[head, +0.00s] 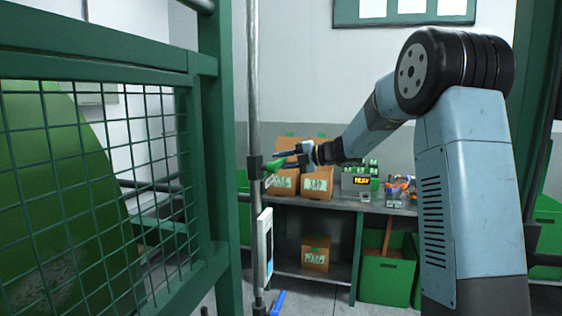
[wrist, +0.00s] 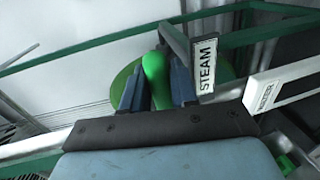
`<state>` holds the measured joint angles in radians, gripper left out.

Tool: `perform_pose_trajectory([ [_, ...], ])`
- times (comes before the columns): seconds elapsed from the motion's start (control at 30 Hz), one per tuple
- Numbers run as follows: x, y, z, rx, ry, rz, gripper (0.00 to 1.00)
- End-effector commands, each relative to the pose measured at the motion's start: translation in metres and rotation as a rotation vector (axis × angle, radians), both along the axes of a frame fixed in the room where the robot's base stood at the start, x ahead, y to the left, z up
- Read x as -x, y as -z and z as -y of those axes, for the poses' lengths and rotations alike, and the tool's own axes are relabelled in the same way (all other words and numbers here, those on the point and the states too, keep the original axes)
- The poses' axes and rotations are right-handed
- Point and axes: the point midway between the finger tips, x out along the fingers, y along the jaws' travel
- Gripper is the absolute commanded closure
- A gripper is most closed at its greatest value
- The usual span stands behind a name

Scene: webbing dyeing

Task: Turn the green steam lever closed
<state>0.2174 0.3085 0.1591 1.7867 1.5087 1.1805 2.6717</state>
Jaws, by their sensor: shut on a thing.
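The green steam lever (head: 275,164) sits on a dark valve body (head: 254,168) on the grey vertical pipe (head: 254,90). In the head view the lever points right from the pipe, tilted slightly up. My gripper (head: 281,160) reaches in from the right and is at the lever. In the wrist view the rounded green lever handle (wrist: 156,80) lies between the two dark fingers of my gripper (wrist: 154,88), which are shut on it. A white sign reading STEAM (wrist: 206,66) is beside the right finger. The lever's far end at the valve is partly hidden.
A green mesh guard (head: 150,140) stands at left, close to the pipe. A white panel (head: 265,245) hangs on the pipe below the valve. Behind are a bench (head: 340,203) with cardboard boxes (head: 318,182) and a green bin (head: 387,278) below.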

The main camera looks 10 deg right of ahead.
Motion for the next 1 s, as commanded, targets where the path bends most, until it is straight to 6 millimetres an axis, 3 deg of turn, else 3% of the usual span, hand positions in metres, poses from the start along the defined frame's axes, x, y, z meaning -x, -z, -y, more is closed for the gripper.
perform_pose_trajectory([
  [0.07,-0.002,0.002,0.0,0.0,0.005,-0.003,1.0],
  [0.1,-0.002,0.002,0.0,-0.001,0.005,-0.004,0.69],
  [0.27,-0.002,0.002,0.001,0.0,0.005,-0.002,0.54],
  [0.67,0.002,-0.002,0.013,0.001,0.008,0.0,0.54],
  [1.0,0.023,-0.013,0.072,0.0,0.01,0.0,0.54],
])
